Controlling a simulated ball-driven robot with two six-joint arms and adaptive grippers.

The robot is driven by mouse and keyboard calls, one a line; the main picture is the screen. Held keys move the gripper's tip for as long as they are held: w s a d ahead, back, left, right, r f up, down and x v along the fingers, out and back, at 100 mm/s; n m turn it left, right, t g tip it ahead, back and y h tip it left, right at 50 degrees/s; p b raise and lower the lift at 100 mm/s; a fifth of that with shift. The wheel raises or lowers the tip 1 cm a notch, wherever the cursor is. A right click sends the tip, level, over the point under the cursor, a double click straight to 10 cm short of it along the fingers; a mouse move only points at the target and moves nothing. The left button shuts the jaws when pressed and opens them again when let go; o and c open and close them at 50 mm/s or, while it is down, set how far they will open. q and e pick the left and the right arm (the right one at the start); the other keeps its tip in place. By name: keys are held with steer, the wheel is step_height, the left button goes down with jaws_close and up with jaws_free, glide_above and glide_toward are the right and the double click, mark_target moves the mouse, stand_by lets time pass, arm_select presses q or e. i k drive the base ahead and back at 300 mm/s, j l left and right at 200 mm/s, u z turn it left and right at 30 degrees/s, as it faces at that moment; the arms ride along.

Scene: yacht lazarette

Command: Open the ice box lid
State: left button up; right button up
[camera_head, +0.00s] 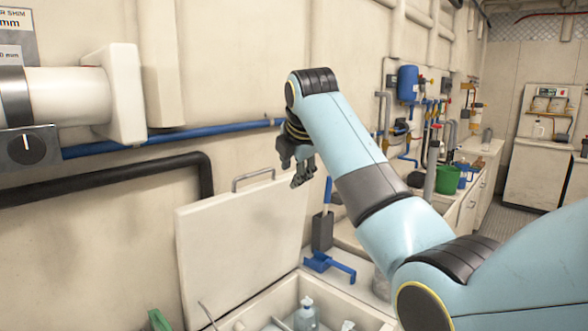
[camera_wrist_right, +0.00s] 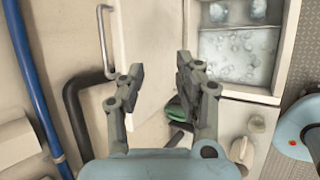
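The ice box (camera_head: 262,308) is at the bottom of the head view, partly cut off by the frame edge. Its cream lid (camera_head: 240,245) stands raised, close to upright, on the wall side. A metal handle (camera_head: 253,178) is at the lid's upper edge; the handle also shows in the wrist view (camera_wrist_right: 107,40). My right gripper (camera_head: 294,168) is just right of and above the lid's upper right corner. In the wrist view its two fingers (camera_wrist_right: 160,72) are apart with nothing between them. The handle is outside them, to the left. My left gripper is not in view.
A blue pipe (camera_head: 180,138) and a black pipe (camera_head: 100,178) run along the wall behind the lid. A blue bracket (camera_head: 329,265) and a grey scoop (camera_head: 322,232) are right of the lid. Ice (camera_wrist_right: 238,60) and a bottle (camera_head: 306,316) show inside the box. A green object (camera_head: 159,321) lies at lower left.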

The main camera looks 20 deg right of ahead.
mark_target(233, 245)
steer(key=i+l+u, duration=0.15)
steer(key=l+u, duration=0.3)
steer(key=i+l+u, duration=0.1)
steer(key=l+u, duration=0.15)
steer(key=u, duration=0.2)
steer(key=l+u, duration=0.45)
